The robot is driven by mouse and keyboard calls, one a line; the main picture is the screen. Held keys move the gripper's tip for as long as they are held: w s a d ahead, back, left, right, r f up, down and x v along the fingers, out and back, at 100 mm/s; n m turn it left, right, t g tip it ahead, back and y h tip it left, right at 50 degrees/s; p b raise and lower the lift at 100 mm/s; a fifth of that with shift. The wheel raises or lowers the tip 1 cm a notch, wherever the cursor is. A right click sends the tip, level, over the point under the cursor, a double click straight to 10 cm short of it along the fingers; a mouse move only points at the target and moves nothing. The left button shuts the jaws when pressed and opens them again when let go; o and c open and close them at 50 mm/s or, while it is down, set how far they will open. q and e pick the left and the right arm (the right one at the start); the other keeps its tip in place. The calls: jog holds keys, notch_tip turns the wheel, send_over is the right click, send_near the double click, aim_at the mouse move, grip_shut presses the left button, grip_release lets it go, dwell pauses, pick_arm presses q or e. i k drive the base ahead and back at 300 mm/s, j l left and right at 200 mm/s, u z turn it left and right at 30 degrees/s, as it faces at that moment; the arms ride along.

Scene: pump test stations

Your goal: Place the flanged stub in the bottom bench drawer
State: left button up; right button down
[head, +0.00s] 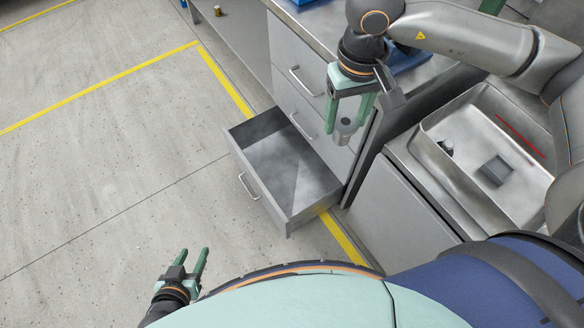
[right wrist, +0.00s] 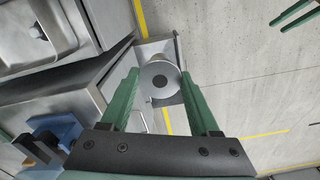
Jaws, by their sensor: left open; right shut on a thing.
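The flanged stub (head: 345,128) is a small grey metal piece with a round flange. My right gripper (head: 352,118) is shut on it and holds it up near the bench front, above the right side of the open drawer in the head view. In the right wrist view the stub's round face (right wrist: 159,82) shows between the green fingers. The bottom bench drawer (head: 285,207) is pulled out, and its visible interior looks empty. It shows partly behind the stub in the right wrist view (right wrist: 150,50). My left gripper (head: 190,268) is open and empty, low over the floor at left.
Closed drawers (head: 298,83) sit above the open one. A metal sink basin (head: 437,187) with small items stands at right. A blue object (head: 405,60) lies on the bench top. The floor left of the drawer is clear, with yellow lines.

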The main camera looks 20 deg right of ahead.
aim_at(276, 181)
jog(key=i+j, duration=0.15)
jog(key=j, duration=0.25)
jog(key=i+j+z, duration=0.1)
jog(key=j, duration=0.25)
jog(key=i+j+z, duration=0.15)
jog(key=i+j, duration=0.5)
jog(key=i+z, duration=0.1)
jog(key=i, duration=0.25)
